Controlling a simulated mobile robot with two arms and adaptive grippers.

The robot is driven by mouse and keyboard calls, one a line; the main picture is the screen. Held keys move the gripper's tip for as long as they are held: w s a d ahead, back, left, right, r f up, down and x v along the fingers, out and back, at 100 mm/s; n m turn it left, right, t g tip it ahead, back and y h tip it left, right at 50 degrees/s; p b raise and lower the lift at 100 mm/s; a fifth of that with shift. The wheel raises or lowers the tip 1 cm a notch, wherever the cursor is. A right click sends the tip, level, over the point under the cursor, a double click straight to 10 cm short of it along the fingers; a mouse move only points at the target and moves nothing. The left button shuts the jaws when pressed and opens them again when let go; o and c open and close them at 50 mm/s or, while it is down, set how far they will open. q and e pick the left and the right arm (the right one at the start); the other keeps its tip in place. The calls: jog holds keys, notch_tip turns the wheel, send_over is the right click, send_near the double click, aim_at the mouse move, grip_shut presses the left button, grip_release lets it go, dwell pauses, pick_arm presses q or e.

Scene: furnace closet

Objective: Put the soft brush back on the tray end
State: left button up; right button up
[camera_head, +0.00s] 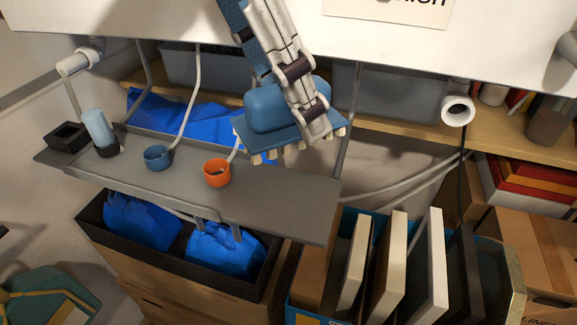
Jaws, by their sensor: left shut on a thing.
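The soft brush (268,110) has a blue block handle, a flat blue base and pale bristle tufts pointing down. My left gripper (308,112) comes down from the top and is shut on the brush's right part, hiding some of it. The brush is in front of the wall, over the back edge of the grey tray (270,202), toward its right end. From this angle I cannot tell the gap between bristles and tray. The tray's right end is bare. My right gripper is not in view.
On the tray stand an orange cup (217,172), a blue cup (158,157) and a light-blue bottle (98,128). A black square holder (67,137) sits at its left end. Below are a black bin (190,262) with blue bags and a box of upright panels (397,265).

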pick_arm(q)
jog(key=f, duration=0.4)
jog(key=f+p, duration=0.1)
jog(key=f, duration=0.1)
jog(key=shift+w+f, duration=0.1)
jog(key=shift+w, duration=0.15)
jog(key=shift+s+f, duration=0.1)
jog(key=shift+f, duration=0.15)
notch_tip(320, 180, down, 3)
jog(key=shift+f+p, duration=0.1)
jog(key=shift+p, duration=0.35)
jog(key=shift+f, duration=0.15)
jog(key=o, duration=1.1)
jog(key=shift+c, duration=0.2)
jog(key=shift+o, duration=0.8)
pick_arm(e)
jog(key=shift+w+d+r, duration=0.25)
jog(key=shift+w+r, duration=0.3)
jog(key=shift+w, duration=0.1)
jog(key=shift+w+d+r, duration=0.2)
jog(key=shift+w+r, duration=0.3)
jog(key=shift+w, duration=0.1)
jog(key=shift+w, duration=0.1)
